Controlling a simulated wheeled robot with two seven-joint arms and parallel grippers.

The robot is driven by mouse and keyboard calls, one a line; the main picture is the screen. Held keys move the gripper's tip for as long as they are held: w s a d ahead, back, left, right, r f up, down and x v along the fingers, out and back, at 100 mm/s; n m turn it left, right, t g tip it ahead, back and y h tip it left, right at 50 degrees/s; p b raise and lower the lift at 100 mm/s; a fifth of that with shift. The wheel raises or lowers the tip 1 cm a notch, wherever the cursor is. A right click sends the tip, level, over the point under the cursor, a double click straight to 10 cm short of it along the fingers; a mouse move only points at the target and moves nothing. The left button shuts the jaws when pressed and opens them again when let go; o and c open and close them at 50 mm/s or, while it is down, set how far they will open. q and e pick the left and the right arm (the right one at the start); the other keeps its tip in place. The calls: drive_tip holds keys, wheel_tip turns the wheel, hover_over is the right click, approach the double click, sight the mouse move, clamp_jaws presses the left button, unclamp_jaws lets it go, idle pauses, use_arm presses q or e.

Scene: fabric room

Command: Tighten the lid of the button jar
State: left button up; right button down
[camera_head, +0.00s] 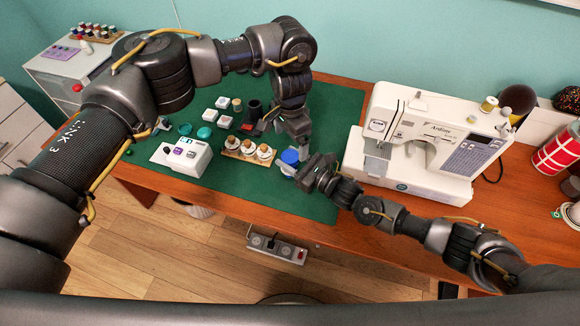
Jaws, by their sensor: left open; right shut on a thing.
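The button jar (290,157) shows as a round blue lid over a pale body near the front of the green mat. My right gripper (297,171) reaches in from the right and is shut on the jar, low on its side. The gripper and its wrist hide much of the jar's body. My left gripper (303,150) points down from above, just right of and behind the blue lid. It is open. I cannot tell whether its fingers touch the lid.
A wooden rack (248,151) with several white-topped spools stands left of the jar. A white sewing machine (432,140) stands to the right. A white box (182,157), white tubs and teal lids lie farther left. The green mat (290,200) is clear in front.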

use_arm(q)
wheel_tip(320, 180, up, 11)
drive_tip(key=shift+f, duration=0.2)
use_arm(e)
drive_tip(key=c, duration=0.7)
unclamp_jaws()
drive_tip(key=shift+o, duration=0.2)
drive_tip(key=shift+s+d+f, duration=0.1)
drive_tip(key=shift+s+d, duration=0.2)
drive_tip(key=shift+d, duration=0.15)
use_arm(q)
wheel_tip(320, 180, down, 2)
drive_tip(key=shift+f+b, duration=0.1)
drive_tip(key=shift+b, duration=0.95)
use_arm(e)
drive_tip(key=v, duration=0.9)
drive_tip(key=shift+s+d, duration=0.25)
drive_tip(key=shift+s, duration=0.05)
